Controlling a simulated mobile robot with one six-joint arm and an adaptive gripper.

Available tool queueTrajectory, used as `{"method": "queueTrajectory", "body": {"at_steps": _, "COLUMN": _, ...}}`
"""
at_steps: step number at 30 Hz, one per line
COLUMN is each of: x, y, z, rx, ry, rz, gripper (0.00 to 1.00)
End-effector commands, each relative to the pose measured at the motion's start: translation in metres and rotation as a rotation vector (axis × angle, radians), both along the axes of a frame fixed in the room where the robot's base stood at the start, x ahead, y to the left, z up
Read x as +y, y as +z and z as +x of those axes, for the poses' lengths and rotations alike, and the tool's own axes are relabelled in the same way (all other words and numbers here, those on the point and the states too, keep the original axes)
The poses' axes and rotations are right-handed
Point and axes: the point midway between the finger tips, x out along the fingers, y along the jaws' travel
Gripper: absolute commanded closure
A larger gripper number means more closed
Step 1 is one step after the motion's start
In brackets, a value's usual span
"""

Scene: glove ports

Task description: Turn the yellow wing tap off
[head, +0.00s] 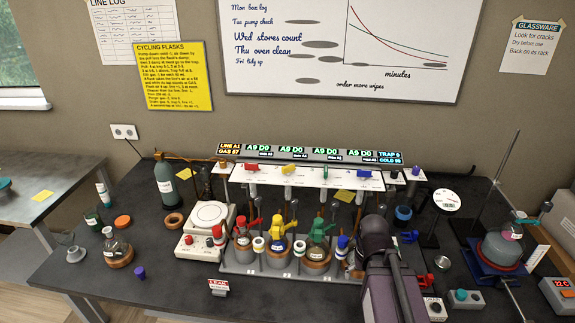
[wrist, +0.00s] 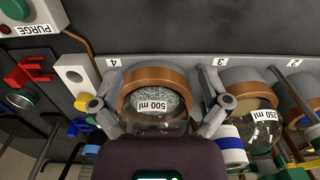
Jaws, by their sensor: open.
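In the head view a small yellow tap (head: 288,169) sits on the white raised panel (head: 305,177), between a red and a green tap. A larger yellow fitting (head: 279,236) tops the second flask from the left in the rack below. I cannot tell for sure which is the wing tap, or its on or off setting. My gripper (wrist: 156,108) is open, its fingers spread either side of the 500 ml flask (wrist: 150,103) at station 4 in the wrist view. Contact is unclear. In the head view my arm hides the fingertips, right of both yellow parts.
The flask rack (head: 238,267) has red, green and blue fittings close beside the yellow one. A lit display bar (head: 290,153) runs behind the panel. A white stirrer-like unit (head: 208,217) stands left, a jack with a flask (head: 497,250) right.

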Motion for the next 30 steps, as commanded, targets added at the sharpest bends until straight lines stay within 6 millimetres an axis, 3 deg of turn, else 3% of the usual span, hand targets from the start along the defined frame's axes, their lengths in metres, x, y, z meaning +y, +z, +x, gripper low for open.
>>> {"method": "queueTrajectory", "body": {"at_steps": 8, "x": 0.000, "y": 0.040, "z": 0.003, "rx": -0.008, "ry": 0.000, "rz": 0.000, "gripper": 0.00}}
{"method": "queueTrajectory", "body": {"at_steps": 30, "x": 0.000, "y": 0.185, "z": 0.017, "rx": -0.041, "ry": 0.001, "rz": 0.001, "gripper": 0.00}}
